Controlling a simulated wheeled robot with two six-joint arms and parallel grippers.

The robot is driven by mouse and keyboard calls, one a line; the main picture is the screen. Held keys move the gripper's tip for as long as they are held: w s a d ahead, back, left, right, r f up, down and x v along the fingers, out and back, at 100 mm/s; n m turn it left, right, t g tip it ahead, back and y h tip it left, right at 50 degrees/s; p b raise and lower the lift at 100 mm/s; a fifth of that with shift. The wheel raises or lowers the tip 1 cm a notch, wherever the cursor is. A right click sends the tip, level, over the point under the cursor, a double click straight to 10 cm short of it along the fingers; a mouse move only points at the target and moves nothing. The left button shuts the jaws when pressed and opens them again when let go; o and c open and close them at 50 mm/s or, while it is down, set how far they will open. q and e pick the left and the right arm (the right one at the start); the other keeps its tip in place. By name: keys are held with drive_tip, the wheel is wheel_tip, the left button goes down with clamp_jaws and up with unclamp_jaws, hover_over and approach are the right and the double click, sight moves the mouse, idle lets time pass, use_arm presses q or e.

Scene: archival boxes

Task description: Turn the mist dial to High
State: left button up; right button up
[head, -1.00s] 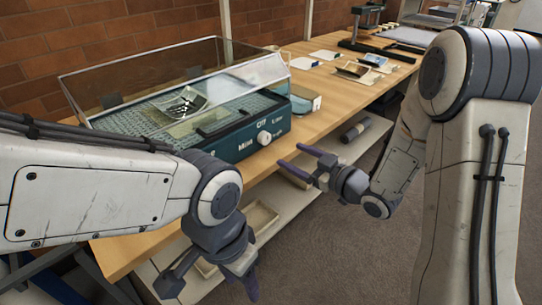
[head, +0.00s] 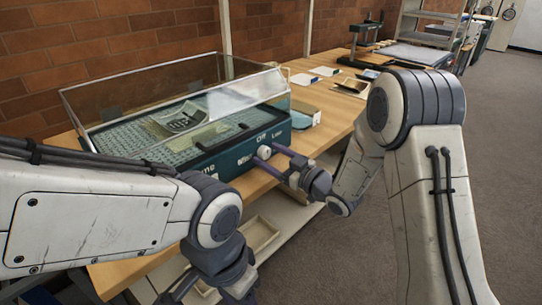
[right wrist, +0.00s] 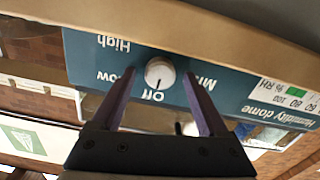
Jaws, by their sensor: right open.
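The mist dial (head: 264,152) is a round white knob on the teal front of the humidity dome unit (head: 226,165). In the right wrist view the dial (right wrist: 160,72) appears upside down, with Off, Low and High printed around it. A small dark mark on it seems to face Off. My right gripper (head: 269,158) is open at the dial. In the right wrist view its fingers (right wrist: 158,75) lie one on each side of the knob, with gaps showing; I see no clear contact. My left gripper (head: 214,292) hangs low in front of the bench, fingers apart, tips cut off.
A clear cover (head: 190,85) stands over the unit's grey grid tray, where a dark and pale sheet (head: 181,121) lies. A small box (head: 303,113) sits right of the unit. A lower shelf with a shallow tray (head: 262,232) is under the wooden bench (head: 325,124).

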clamp_jaws()
